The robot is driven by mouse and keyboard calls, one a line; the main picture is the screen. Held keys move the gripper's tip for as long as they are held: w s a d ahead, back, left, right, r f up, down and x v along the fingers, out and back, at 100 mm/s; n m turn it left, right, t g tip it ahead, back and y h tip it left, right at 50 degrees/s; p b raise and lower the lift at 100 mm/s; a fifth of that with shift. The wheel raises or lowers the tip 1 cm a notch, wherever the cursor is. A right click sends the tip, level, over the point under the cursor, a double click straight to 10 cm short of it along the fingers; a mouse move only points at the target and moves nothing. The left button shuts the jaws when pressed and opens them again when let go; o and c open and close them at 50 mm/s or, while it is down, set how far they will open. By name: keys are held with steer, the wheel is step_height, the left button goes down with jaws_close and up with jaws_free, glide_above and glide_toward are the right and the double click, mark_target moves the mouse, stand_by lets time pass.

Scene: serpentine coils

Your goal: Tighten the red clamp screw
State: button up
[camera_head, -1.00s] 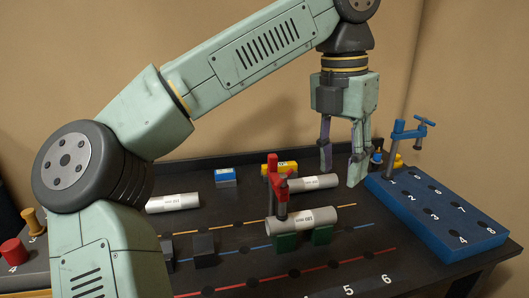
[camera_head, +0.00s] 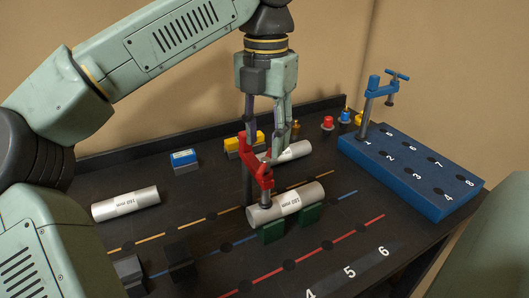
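The red clamp (camera_head: 259,170) stands on a dark post behind a silver labelled cylinder (camera_head: 287,203). Its red arm reaches forward, and its screw end comes down on or just above the cylinder's top; I cannot tell if it presses. The cylinder lies on two green supports (camera_head: 272,232). My gripper (camera_head: 264,140) points down just above and behind the clamp in the head view. Its two fingers are apart, with nothing seen between them. The clamp's upper part overlaps the fingertips in the picture, so contact is unclear.
A blue block (camera_head: 400,170) with numbered holes holds a blue clamp (camera_head: 381,88) at right. Other silver cylinders lie at left (camera_head: 125,203) and behind my gripper (camera_head: 294,151). Blue (camera_head: 184,159) and yellow boxes stand at the back. Dark blocks (camera_head: 180,262) sit front left.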

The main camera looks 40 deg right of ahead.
mark_target(266, 158)
steer(key=shift+f, duration=2.1)
steer(key=shift+c, duration=0.3)
jaws_close()
